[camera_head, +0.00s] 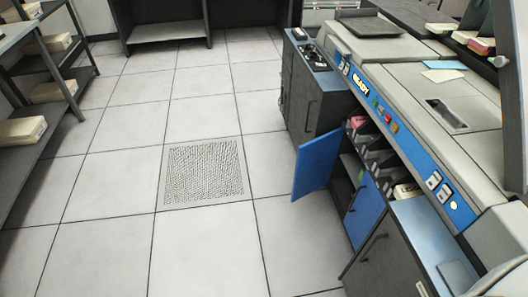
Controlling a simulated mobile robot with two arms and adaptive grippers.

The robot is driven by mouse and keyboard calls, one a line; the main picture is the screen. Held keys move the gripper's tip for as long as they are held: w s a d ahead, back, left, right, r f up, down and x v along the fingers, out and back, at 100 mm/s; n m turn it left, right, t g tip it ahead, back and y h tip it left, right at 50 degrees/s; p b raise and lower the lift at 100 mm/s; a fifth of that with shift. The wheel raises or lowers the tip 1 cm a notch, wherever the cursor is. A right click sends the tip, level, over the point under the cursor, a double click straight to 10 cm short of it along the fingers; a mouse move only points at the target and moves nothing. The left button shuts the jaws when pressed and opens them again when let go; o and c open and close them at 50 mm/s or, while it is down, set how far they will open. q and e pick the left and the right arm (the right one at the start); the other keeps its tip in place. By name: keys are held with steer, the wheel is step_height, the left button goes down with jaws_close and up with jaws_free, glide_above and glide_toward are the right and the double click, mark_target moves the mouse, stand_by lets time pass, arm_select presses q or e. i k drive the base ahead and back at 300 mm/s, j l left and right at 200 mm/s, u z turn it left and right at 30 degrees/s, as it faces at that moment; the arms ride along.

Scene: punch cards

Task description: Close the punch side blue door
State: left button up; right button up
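A blue door (316,163) on the front of the large grey and blue machine (432,125) stands open, swung out to the left over the floor. Beside it, a second blue door (366,212) with a dark handle looks shut, or nearly so. Dark shelves inside the cabinet (346,180) show between the two doors. Neither of my grippers shows in this view.
A dark cabinet (307,97) stands just beyond the open door. Nearer, a dark grey door (374,252) has a handle. Pale floor tiles (200,240) with a perforated panel (203,172) lie clear to the left. Shelves (45,90) with boxes stand at far left.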

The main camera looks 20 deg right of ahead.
mark_target(316, 158)
steer(key=i+j, duration=0.1)
steer(key=i, duration=0.7)
steer(key=i+j, duration=0.1)
steer(key=i, duration=0.65)
steer(key=i+z, duration=0.25)
steer(key=z, duration=0.15)
steer(key=i+j+z, duration=0.1)
steer(key=z, duration=0.3)
steer(key=i+j+z, duration=0.2)
steer(key=i+z, duration=0.2)
steer(key=i+j+z, duration=0.15)
steer(key=z, duration=0.25)
steer(key=k+j, duration=0.05)
